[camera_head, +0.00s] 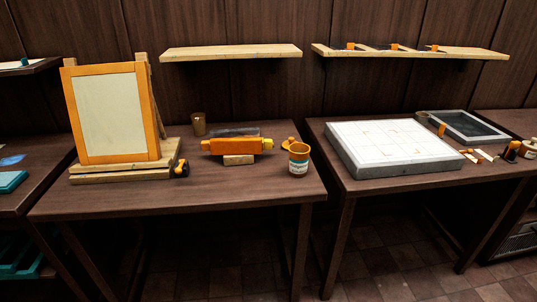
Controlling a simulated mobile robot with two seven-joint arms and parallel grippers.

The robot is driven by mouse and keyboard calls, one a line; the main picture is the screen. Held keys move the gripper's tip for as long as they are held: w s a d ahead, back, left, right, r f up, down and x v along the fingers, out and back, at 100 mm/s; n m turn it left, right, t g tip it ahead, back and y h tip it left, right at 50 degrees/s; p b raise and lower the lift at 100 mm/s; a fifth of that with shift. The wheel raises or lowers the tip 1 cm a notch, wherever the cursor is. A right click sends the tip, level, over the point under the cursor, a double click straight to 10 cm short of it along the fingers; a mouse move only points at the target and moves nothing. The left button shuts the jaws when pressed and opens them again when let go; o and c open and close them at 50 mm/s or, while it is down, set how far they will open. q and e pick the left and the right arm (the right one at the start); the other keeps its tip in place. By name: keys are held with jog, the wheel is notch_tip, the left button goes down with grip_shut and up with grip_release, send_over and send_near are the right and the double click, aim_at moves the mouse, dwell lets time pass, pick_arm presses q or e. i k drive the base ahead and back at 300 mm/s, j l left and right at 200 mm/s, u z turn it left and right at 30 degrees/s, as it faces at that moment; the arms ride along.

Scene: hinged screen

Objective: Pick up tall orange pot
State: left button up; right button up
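An orange pot (299,158) with a pale label band stands upright near the right edge of the left table (200,199). A smaller orange piece (289,142) sits just behind it, partly hidden. At the far right edge, on the right table, another orange and white pot (529,149) is partly cut off by the frame. Neither of my grippers is in the head view.
An orange-framed hinged screen (110,113) stands on a wooden base at left. An orange roller (238,146) and a brown cup (198,124) are mid-table. A white gridded slab (385,146) fills much of the right table (380,190). Shelves (230,53) hang behind. The left table's front is clear.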

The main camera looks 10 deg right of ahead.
aim_at(298, 161)
jog(key=l+u, duration=0.15)
jog(key=u, duration=0.3)
jog(key=i+l+u, duration=0.1)
jog(key=u, duration=0.4)
jog(key=l+u, duration=0.2)
jog(key=u, duration=0.25)
jog(key=l+u, duration=0.3)
jog(key=l, duration=0.15)
jog(key=k+l+u, duration=0.25)
jog(key=k+l, duration=0.1)
jog(key=l, duration=0.3)
jog(key=k+l+u, duration=0.1)
jog(key=l, duration=0.25)
jog(key=k+l+u, duration=0.1)
jog(key=l, duration=0.3)
jog(key=k+l, duration=0.1)
jog(key=l, duration=0.25)
jog(key=k+l+u, duration=0.1)
jog(key=l, duration=0.25)
jog(key=k+j+u, duration=0.3)
jog(key=i+l+z, duration=0.3)
jog(key=k+l, duration=0.1)
